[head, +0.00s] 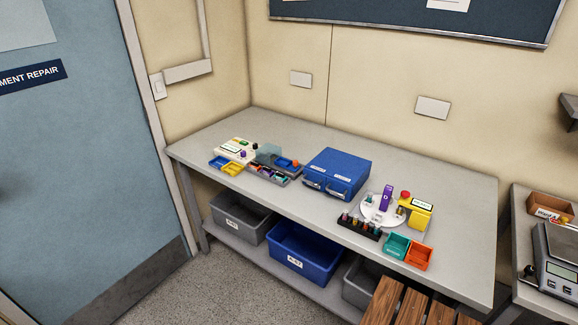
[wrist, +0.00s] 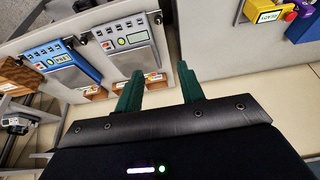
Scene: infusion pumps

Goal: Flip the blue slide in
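I cannot pick out a blue slide for certain. In the head view, a small blue part (head: 285,162) sits on a grey unit left of the blue case, too small to make out. A yellow box with a label (head: 416,212) stands by a round white plate (head: 380,210) with a purple upright piece (head: 386,198). My gripper (wrist: 160,70) shows in the wrist view, with two green fingers apart and nothing between them. It is away from the bench items and is not seen in the head view.
The grey bench (head: 310,135) carries a blue case (head: 338,173), a dark rack (head: 359,228) and teal and orange bins (head: 397,246). Crates stand on the shelf below. A wooden slatted seat (head: 410,305) is in front. A scale (head: 560,262) stands at right.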

